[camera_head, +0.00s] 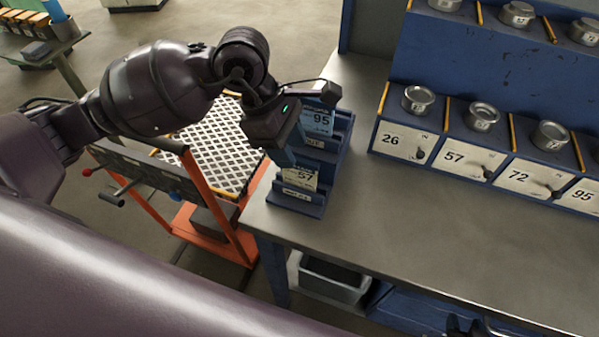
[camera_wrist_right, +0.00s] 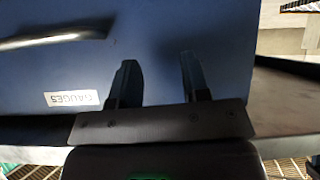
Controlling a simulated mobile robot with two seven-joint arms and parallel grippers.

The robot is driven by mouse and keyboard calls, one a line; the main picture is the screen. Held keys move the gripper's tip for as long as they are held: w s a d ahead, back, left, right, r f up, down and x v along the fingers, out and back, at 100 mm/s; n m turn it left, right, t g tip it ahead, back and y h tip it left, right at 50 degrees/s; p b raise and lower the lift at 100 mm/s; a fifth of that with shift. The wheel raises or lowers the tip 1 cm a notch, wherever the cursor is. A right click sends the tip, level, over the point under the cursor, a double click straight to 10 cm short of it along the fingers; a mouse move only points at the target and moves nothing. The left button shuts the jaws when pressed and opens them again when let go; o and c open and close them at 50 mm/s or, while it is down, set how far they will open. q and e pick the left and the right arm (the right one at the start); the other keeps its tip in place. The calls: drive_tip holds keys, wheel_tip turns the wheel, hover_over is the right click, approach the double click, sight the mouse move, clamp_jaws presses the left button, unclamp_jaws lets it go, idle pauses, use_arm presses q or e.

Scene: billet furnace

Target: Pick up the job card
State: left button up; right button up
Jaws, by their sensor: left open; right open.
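A blue card rack (camera_head: 318,205) stands on the left end of the bench. It holds a blue card marked 95 (camera_head: 320,119) at the back and a pale card marked 57 (camera_head: 300,177) at the front. The frames do not tell which is the job card. My left gripper (camera_head: 283,155) is over the rack's left side, close to the 57 card, pointing down; its fingers are partly hidden and I cannot tell whether they touch the card. My right gripper (camera_wrist_right: 158,82) is open and empty, in front of a blue drawer labelled GAUGES (camera_wrist_right: 70,99).
The grey bench top (camera_head: 400,220) is clear right of the rack. A blue shelf unit with numbered bins (camera_head: 455,158) and metal tins stands at the back right. An orange cart (camera_head: 245,235) is left of the bench. A grey bin (camera_head: 335,285) sits below.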

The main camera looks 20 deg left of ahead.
sight(299, 159)
use_arm(q)
drive_tip(key=shift+x, duration=2.85)
drive_tip(key=shift+w+d+r, duration=0.1)
drive_tip(key=shift+w+d, duration=0.05)
drive_tip(key=shift+w, duration=0.1)
clamp_jaws()
